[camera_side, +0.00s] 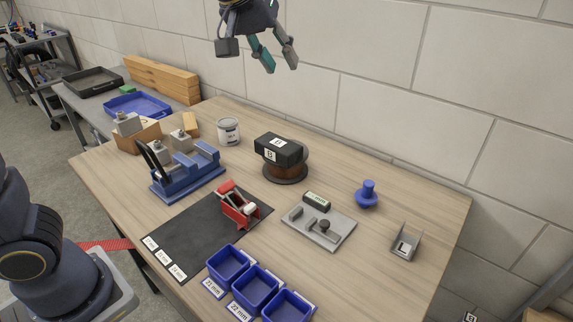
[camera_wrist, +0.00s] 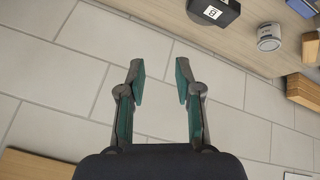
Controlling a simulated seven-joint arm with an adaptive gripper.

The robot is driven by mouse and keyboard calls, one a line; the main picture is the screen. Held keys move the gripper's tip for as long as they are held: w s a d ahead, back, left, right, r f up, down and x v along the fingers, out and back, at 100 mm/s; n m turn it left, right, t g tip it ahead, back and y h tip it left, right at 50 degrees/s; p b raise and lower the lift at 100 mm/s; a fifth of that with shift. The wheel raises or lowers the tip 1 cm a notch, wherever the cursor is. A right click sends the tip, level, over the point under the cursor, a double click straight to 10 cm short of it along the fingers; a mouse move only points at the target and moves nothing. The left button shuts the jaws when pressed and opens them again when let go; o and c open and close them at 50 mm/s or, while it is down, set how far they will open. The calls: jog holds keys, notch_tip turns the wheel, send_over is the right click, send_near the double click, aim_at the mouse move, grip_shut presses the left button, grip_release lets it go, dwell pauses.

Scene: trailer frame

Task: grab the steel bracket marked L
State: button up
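The steel bracket marked L (camera_side: 404,244) is a small grey angled piece with a white label. It sits on the wooden table near the right edge in the side view, and I do not see it in the wrist view. My gripper (camera_side: 281,67) is high above the back of the table, up and to the left of the bracket and well apart from it. In the wrist view my gripper (camera_wrist: 160,77) has its two fingers spread with nothing between them.
A blue knobbed piece (camera_side: 368,194) and a grey plate with fittings (camera_side: 318,229) stand near the bracket. A black block marked B (camera_side: 281,149) sits on a round brown base. Blue bins (camera_side: 256,288) line the front. Bare table surrounds the bracket. A block wall (camera_side: 400,80) stands behind.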

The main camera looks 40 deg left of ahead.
jog(key=w+d+f+m, duration=0.1)
jog(key=w+d+f, duration=0.55)
jog(key=d, duration=0.45)
jog(key=m+g, duration=0.2)
send_over(400, 230)
jog(key=s+a, duration=0.3)
jog(key=s, duration=0.1)
notch_tip(400, 230, down, 10)
jog(key=s+d+f+m, duration=0.1)
jog(key=s+d+f, duration=0.15)
jog(key=f, duration=0.25)
jog(key=shift+y, duration=0.4)
jog(key=x, duration=1.6)
jog(key=shift+d, duration=0.4)
grip_shut()
jog(key=shift+w+r, duration=0.1)
